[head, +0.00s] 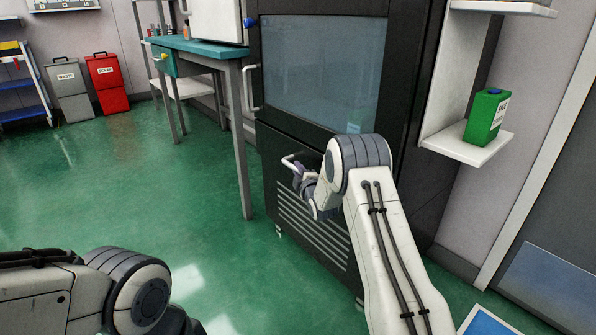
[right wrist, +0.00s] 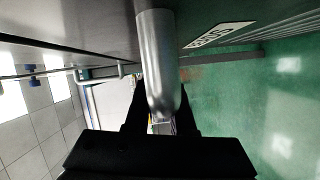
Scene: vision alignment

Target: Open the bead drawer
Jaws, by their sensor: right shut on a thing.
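The bead drawer is likely the dark lower front (head: 318,232) of the tall black cabinet, with pale slots across it. It looks flush with the cabinet, though my right arm hides part of it. Its pale bar handle (head: 289,159) sticks out near the top. My right gripper (head: 300,174) is at this handle. In the right wrist view, the metal bar (right wrist: 157,65) runs down between the dark fingers of the right gripper (right wrist: 161,122), which are shut on it. A white label with dark letters (right wrist: 220,35) shows on the front beside it. My left gripper is out of view.
A large glass window (head: 320,70) with its own handle (head: 250,88) sits above the drawer. A teal-topped table (head: 200,47) stands left of the cabinet. A green container (head: 487,117) is on a wall shelf at right. The green floor before the drawer is clear.

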